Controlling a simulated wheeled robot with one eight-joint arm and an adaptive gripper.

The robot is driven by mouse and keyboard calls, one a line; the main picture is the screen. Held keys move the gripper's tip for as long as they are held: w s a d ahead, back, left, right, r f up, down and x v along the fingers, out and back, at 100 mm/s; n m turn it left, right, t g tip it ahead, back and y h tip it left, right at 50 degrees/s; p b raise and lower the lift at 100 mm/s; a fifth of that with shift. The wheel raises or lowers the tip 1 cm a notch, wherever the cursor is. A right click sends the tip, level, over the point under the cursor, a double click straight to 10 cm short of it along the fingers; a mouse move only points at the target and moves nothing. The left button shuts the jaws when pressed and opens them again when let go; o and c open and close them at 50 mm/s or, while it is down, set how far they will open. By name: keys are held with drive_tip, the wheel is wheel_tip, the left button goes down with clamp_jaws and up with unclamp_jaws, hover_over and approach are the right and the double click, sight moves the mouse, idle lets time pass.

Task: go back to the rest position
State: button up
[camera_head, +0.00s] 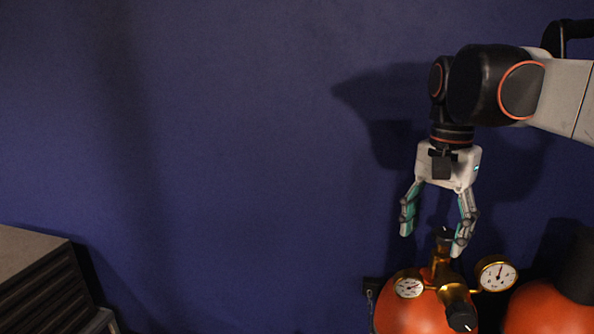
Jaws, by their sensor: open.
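My gripper (432,240) is at the right of the head view, pointing down with its two fingers spread and nothing held between them. My arm reaches in from the right edge. The regulator sits on an orange cylinder (402,316), whose lower part is cut off by the frame.
Two round gauges, a left one (409,286) and a right one (496,274), flank the regulator. A second orange cylinder (545,310) stands at lower right. A dark slatted case (45,285) is at lower left. A blue wall (220,150) is behind; the space left of my gripper is clear.

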drive_tip(key=s+a+f+n+b, duration=0.2)
drive_tip(key=s+a+f+b, duration=0.35)
drive_tip(key=s+f, duration=0.35)
wheel_tip(320, 180, down, 28)
drive_tip(key=s+d+n+t+b, duration=0.1)
drive_tip(key=n+t+b, duration=0.6)
drive_tip(key=b, duration=0.5)
drive_tip(key=shift+s+d+b, duration=0.25)
drive_tip(key=shift+s+b, duration=0.05)
drive_tip(key=shift+s, duration=0.05)
